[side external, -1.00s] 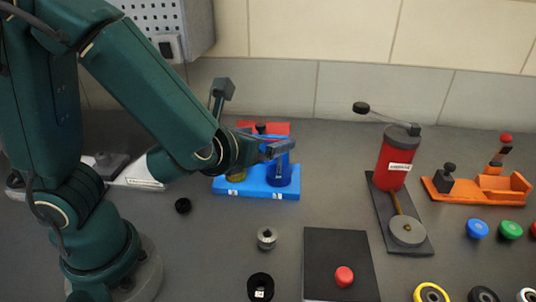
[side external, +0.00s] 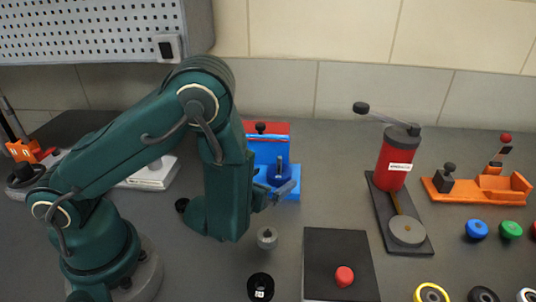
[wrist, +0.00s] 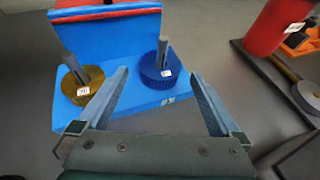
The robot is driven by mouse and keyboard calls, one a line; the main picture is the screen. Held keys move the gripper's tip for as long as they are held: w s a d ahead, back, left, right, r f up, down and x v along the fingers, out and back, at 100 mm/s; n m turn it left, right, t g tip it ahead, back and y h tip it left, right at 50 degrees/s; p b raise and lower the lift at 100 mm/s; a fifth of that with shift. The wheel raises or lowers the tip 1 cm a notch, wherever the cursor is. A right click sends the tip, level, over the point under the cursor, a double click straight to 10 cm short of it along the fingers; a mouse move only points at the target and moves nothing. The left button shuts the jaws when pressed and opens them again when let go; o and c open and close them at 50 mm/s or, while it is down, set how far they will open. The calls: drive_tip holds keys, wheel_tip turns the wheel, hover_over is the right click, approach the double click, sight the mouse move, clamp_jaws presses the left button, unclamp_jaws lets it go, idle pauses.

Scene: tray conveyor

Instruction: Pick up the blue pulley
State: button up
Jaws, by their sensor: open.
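The blue pulley (wrist: 158,76) sits on a grey peg of the blue stand (wrist: 125,35), with a small white label on its edge. It also shows in the side external view (side external: 279,177). A yellow pulley (wrist: 84,85) sits on the stand's other peg, left of it in the wrist view; my arm hides it in the side view. My gripper (wrist: 160,74) is open and empty, its fingers pointing toward the blue pulley, which appears between the fingertips. In the side view my gripper (side external: 285,190) is low in front of the stand; contact cannot be told.
A black plate with a red button (side external: 344,276) lies in front on the table. A red hand-cranked press (side external: 395,160) and an orange fixture (side external: 480,187) stand to the right. A grey knob (side external: 267,238) and a black ring (side external: 260,287) lie near my arm.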

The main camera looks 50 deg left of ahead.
sight(279, 175)
drive_tip(key=shift+x, duration=1.15)
drive_tip(key=c, duration=1.5)
drive_tip(key=shift+o, duration=0.2)
drive_tip(key=shift+r, duration=0.1)
